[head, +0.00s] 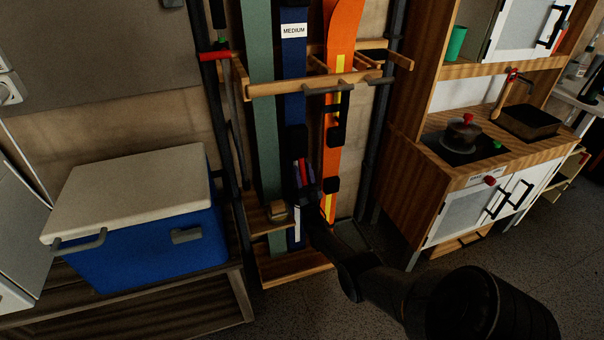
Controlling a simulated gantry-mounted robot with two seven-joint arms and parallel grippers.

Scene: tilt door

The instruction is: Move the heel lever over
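A blue ski (294,75) with a "MEDIUM" label stands upright in a wooden rack, between a green ski (259,110) and an orange ski (344,30). A black binding part (296,138) sits on the blue ski. My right gripper (304,178) reaches in from the lower right and is in front of the lower part of the blue ski. A small red and purple piece shows at its fingertips; I cannot tell whether it is the heel lever or part of the gripper. The dark fingers blend with the binding, so contact and opening are unclear. My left gripper is not in view.
The rack's wooden crossbar (315,84) with grey hooks runs across the skis above my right gripper. A blue cooler (150,240) with a white lid stands on a bench at left. A toy kitchen (470,150) stands at right. Bare floor shows below the kitchen.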

